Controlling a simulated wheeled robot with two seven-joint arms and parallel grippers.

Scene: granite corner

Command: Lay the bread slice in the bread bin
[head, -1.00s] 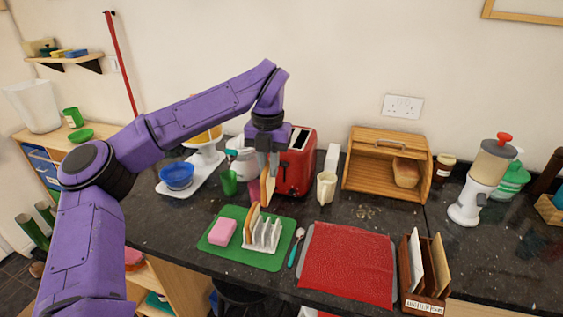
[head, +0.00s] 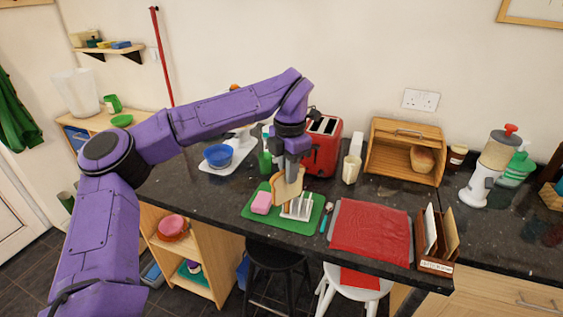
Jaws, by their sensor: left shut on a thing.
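My left gripper (head: 291,168) is shut on a bread slice (head: 288,187) and holds it upright, just above or behind the white toast rack (head: 299,208). The slice's broad face shows, and I cannot tell whether it touches the rack. Another slice (head: 277,208) appears to stand at the rack's left end, partly hidden. The wooden bread bin (head: 378,165) stands at the back right, its front open. A loaf (head: 422,160) sits in its right part. My right gripper is not in view.
The rack and a pink sponge (head: 262,203) are on a green mat (head: 254,217). A red toaster (head: 325,150) and cream jug (head: 351,169) stand between gripper and bin. A red cloth (head: 370,230) and letter holder (head: 435,264) lie nearer the front edge.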

